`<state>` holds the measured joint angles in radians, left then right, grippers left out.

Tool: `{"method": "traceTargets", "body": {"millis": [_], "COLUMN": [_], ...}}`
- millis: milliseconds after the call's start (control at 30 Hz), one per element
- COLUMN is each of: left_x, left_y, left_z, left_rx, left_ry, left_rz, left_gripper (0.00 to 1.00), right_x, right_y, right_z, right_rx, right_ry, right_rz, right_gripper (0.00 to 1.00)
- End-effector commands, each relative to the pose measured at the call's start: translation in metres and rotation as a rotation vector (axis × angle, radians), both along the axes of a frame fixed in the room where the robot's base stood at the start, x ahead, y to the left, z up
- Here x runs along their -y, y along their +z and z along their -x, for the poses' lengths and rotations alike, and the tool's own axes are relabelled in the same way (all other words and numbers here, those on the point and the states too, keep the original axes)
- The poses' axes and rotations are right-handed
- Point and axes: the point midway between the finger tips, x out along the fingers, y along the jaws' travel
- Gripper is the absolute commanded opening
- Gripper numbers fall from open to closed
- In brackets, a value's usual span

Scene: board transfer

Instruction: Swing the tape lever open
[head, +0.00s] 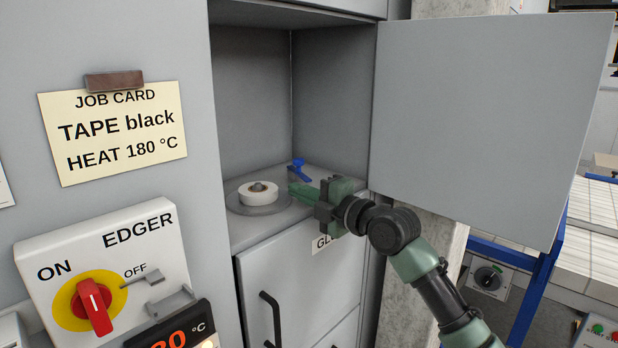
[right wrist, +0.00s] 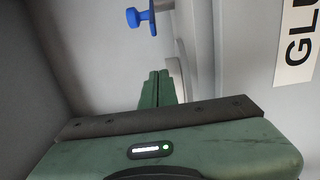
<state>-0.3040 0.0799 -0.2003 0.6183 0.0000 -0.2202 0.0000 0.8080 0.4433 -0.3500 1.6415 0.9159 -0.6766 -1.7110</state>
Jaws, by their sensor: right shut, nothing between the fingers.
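The blue tape lever (head: 299,169) stands on the floor of the open cabinet compartment, toward its back right. It also shows at the top of the right wrist view (right wrist: 140,17), with a round knob. A white tape roll (head: 258,194) sits on a round plate to the left of the lever. My right gripper (head: 290,191) reaches into the compartment from the right, its fingers together and empty. Its tips are near the lever and to the right of the roll; in the right wrist view (right wrist: 158,75) a gap shows between tips and lever. My left gripper is not in view.
The cabinet door (head: 490,110) stands open on the right, above my right arm. A lower door (head: 295,290) with a black handle is below the compartment. On the left are a job card (head: 115,130) reading TAPE black, HEAT 180 °C, and a red edger switch (head: 94,306).

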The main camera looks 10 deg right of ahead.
Motion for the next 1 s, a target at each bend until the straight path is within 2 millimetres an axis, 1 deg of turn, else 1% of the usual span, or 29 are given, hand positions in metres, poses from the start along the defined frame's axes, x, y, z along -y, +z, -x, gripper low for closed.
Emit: {"method": "traceTargets", "body": {"millis": [33,133,167,200,300,400,567,867,967,1000], "left_x": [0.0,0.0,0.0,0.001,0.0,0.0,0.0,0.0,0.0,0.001], "left_y": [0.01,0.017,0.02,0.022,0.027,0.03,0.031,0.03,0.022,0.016], "left_z": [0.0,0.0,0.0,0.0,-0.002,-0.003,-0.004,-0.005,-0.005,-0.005], "left_rx": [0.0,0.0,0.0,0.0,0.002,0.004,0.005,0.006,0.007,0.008], "left_ry": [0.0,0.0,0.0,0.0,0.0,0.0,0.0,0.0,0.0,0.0], "left_rz": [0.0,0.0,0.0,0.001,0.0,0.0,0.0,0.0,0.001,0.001], "left_gripper": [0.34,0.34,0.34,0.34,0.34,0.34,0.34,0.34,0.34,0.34], "right_x": [-0.008,-0.018,-0.017,-0.005,0.008,0.017,0.022,0.023,0.026,0.027], "right_y": [0.005,0.004,0.003,0.003,0.002,0.001,0.0,-0.001,-0.003,-0.005], "right_z": [-0.009,-0.027,-0.03,-0.031,-0.033,-0.035,-0.036,-0.036,-0.036,-0.037], "right_rx": [-0.003,-0.004,-0.004,-0.004,-0.003,-0.001,0.0,0.001,0.002,0.003], "right_ry": [0.003,0.001,0.0,-0.004,-0.003,-0.001,-0.001,-0.001,-0.002,-0.002], "right_rz": [-0.004,-0.004,-0.001,0.001,0.001,0.002,0.001,0.002,0.003,0.004], "right_gripper": [0.0,0.0,0.0,0.0,0.0,0.0,0.0,0.0,0.0,0.0]}}
